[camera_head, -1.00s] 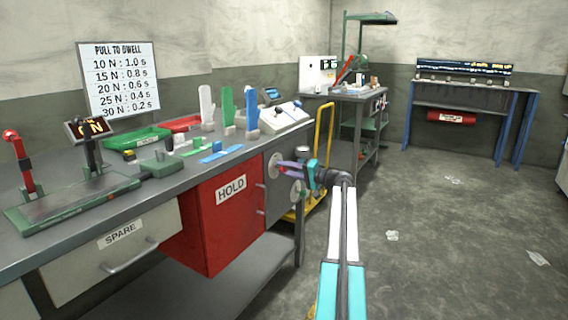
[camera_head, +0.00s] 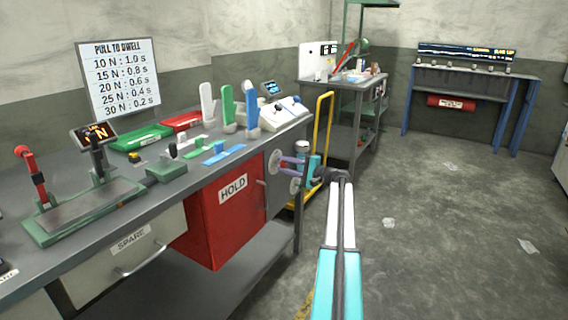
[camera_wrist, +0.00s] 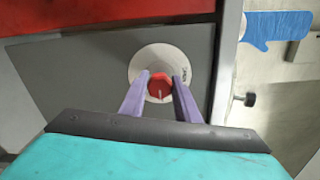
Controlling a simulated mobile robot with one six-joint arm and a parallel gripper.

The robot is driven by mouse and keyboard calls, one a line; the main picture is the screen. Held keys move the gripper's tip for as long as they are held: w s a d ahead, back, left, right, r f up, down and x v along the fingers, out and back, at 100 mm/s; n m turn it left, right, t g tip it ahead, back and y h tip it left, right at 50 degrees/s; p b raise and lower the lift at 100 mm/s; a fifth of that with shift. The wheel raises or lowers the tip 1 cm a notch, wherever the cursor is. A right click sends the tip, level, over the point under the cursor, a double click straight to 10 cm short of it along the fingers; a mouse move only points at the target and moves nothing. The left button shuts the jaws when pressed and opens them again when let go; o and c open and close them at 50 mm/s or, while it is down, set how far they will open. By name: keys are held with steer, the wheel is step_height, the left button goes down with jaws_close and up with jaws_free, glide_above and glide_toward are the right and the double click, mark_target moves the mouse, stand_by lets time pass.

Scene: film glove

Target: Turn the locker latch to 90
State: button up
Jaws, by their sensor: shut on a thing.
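The locker latch shows in the wrist view as a red knob (camera_wrist: 159,87) on a round pale dial plate (camera_wrist: 162,64), set in a grey panel. A pale line on the knob runs roughly up and down in that view. My gripper (camera_wrist: 160,90) has its two purple fingers on either side of the knob, shut on it. In the head view, my gripper (camera_head: 288,166) reaches the grey end of the bench, beside the red HOLD locker (camera_head: 225,220). The fingers hide the knob there. The dial's lettering is too small to read.
The workbench (camera_head: 100,240) holds green and red trays, upright coloured glove forms and a red-handled lever stand (camera_head: 38,190). A yellow trolley frame (camera_head: 325,130) stands just behind my gripper. The floor (camera_head: 440,220) to the right is open, with a few scraps.

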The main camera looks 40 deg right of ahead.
steer(key=shift+s, duration=0.1)
stand_by(0.3)
steer(key=o, duration=1)
steer(key=shift+o, duration=0.2)
steer(key=shift+s, duration=0.1)
steer(key=p+v, duration=0.1)
steer(key=v, duration=1.2)
steer(key=shift+s, duration=0.3)
steer(key=shift+d+f, duration=0.1)
